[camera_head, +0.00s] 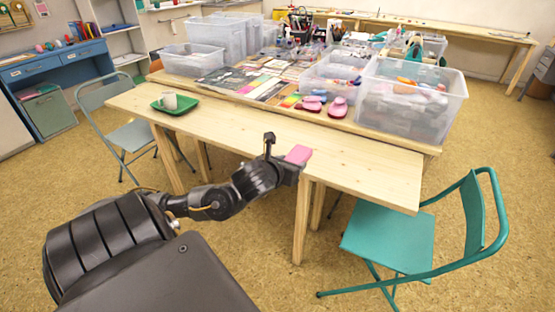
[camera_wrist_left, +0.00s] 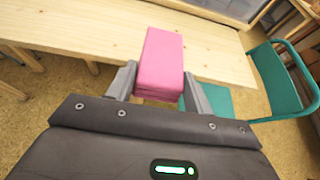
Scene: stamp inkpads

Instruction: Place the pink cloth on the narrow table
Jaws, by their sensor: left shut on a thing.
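The pink cloth (camera_wrist_left: 162,62) is a folded block held between the two fingers of my left gripper (camera_wrist_left: 160,88) in the left wrist view. In the head view my left gripper (camera_head: 287,163) is shut on the pink cloth (camera_head: 298,155) at the front edge of the narrow table (camera_head: 350,170). The table is pale wood and also shows in the left wrist view (camera_wrist_left: 80,32). I cannot tell whether the cloth touches the tabletop. My right gripper is not in view.
Behind is a wider table with clear bins (camera_head: 410,100) and pink objects (camera_head: 338,107). A teal chair (camera_head: 390,240) stands front right. The narrow table's middle and right are bare.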

